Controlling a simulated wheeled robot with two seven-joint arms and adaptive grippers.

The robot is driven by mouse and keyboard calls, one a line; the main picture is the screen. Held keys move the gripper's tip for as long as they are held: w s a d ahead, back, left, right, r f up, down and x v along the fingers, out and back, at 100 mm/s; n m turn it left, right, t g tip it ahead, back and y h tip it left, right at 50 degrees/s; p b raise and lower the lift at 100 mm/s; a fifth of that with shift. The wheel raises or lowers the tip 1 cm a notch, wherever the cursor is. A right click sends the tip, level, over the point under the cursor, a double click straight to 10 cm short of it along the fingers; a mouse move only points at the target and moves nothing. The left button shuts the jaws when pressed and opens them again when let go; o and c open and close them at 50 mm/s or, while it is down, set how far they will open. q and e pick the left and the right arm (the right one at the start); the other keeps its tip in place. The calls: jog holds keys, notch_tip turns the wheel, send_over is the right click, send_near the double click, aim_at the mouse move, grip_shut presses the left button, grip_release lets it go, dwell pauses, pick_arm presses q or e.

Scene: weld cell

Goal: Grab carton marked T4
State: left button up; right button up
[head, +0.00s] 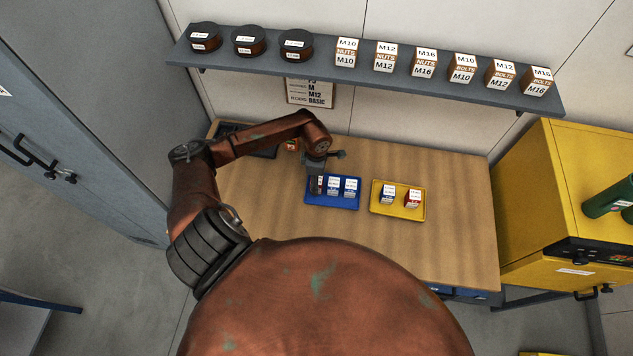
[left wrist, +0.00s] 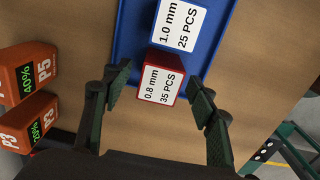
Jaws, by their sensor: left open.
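No label reading T4 is legible in either view. My left gripper (head: 317,178) is over the left end of a blue tray (head: 332,204) in the head view. In the left wrist view the gripper (left wrist: 160,93) is open. A red carton (left wrist: 159,82) with a white label, "0.8 mm 35 PCS", shows between its spread fingers; I cannot tell whether they touch it. A blue carton (left wrist: 179,25) labelled "1.0 mm 25 PCS" stands beside it in the tray. The head view shows white-topped cartons (head: 351,187) in this tray, too small to read. My right gripper is not in view.
A yellow tray (head: 398,213) holds a blue carton (head: 388,195) and a red carton (head: 412,199). Orange blocks marked P5 (left wrist: 28,72) and P3 (left wrist: 27,122) stand near my left gripper. The table's right side is clear.

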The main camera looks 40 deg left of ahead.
pick_arm(q)
jog(key=shift+f, duration=1)
jog(key=c, duration=1.3)
